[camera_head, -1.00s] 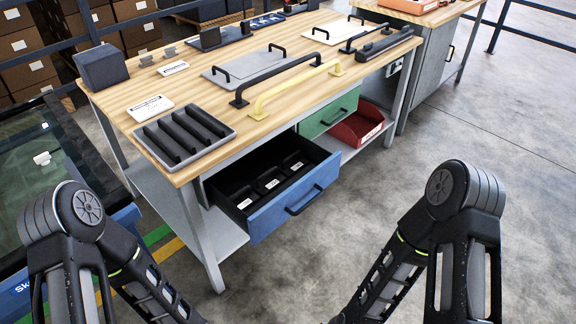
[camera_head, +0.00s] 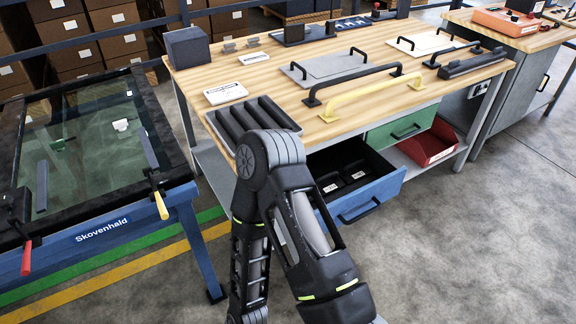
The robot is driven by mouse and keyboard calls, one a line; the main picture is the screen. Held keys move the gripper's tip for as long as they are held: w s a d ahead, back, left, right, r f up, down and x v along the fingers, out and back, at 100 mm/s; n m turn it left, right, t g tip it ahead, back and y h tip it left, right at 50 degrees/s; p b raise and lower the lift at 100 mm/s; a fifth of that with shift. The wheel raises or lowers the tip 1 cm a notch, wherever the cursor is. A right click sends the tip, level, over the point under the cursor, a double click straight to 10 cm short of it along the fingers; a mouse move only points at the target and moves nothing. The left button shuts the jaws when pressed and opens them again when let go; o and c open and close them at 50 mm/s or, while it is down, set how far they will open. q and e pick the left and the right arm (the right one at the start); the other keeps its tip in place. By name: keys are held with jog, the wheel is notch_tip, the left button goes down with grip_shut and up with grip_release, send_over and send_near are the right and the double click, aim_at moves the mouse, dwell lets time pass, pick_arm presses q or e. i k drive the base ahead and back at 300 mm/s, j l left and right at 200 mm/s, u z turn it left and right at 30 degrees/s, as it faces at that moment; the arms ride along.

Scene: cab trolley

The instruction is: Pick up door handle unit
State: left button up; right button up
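Several handle-like parts lie on the wooden workbench (camera_head: 285,93); I cannot tell which is the door handle unit. A black bar handle (camera_head: 352,79) and a yellow bar handle (camera_head: 376,93) lie near the front edge. A long black unit (camera_head: 473,62) lies at the right end. A grey plate (camera_head: 325,67) and a white plate (camera_head: 428,42) each have black handles on or beside them. A tray (camera_head: 217,130) at the front left corner holds several black bars, partly hidden by one of my arms. Neither gripper is in view; only dark arm links show in front of the bench.
A blue drawer (camera_head: 369,195) stands open under the bench, with dark labelled compartments. A green drawer (camera_head: 402,130) and a red bin (camera_head: 430,148) are beside it. A blue trolley (camera_head: 120,226) with a glass panel and clamps stands left. Floor at right is clear.

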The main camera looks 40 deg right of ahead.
aim_at(352, 173)
jog(key=l+u, duration=0.15)
jog(key=l, duration=0.15)
jog(key=k+l, duration=0.1)
jog(key=l, duration=0.6)
jog(key=k+l, duration=0.1)
jog(key=l, duration=1.35)
jog(key=k+l, duration=0.15)
jog(key=l, duration=0.6)
jog(key=k+l, duration=0.1)
jog(key=l, duration=0.6)
jog(key=k+l, duration=0.1)
jog(key=l, duration=0.65)
jog(key=k+l, duration=0.1)
jog(key=l, duration=0.6)
jog(key=k+l, duration=0.1)
jog(key=l, duration=0.65)
